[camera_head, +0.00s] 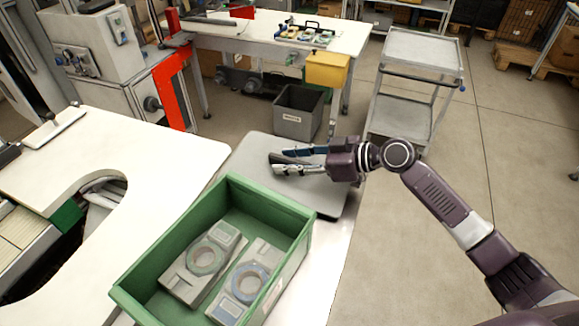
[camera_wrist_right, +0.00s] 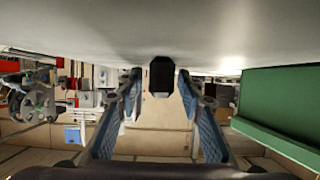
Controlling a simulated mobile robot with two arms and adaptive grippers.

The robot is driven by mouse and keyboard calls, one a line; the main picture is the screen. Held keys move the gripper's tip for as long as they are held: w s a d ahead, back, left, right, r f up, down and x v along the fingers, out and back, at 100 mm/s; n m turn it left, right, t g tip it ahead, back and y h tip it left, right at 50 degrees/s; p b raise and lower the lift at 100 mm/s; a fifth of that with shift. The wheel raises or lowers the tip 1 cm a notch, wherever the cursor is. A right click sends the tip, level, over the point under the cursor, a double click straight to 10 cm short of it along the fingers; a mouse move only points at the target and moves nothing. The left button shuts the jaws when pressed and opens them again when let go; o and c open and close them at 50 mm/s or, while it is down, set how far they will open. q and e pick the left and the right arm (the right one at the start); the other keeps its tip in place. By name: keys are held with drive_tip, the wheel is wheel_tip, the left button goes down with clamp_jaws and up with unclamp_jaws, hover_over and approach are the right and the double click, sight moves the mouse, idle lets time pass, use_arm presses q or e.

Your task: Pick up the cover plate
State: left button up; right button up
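The grey cover plate (camera_head: 250,155) lies flat on the white table just behind the green crate. A dark block, which looks like its handle (camera_wrist_right: 161,75), stands off the plate's surface in the right wrist view. My right gripper (camera_head: 281,162) is low over the plate, reaching in from the right. Its two blue-padded fingers are open. In the wrist view the fingertips (camera_wrist_right: 160,88) lie on either side of the dark block, with a gap on each side. My left gripper is not in view.
A green crate (camera_head: 150,255) holding two grey reel-like parts (camera_head: 207,258) stands in front of the plate; its wall shows close by in the wrist view (camera_wrist_right: 285,105). A grey bin (camera_head: 298,118) and a metal cart (camera_head: 410,75) stand beyond. Floor at right is clear.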

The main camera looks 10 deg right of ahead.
drive_tip(key=c, duration=0.9)
clamp_jaws()
drive_tip(key=shift+r, duration=0.15)
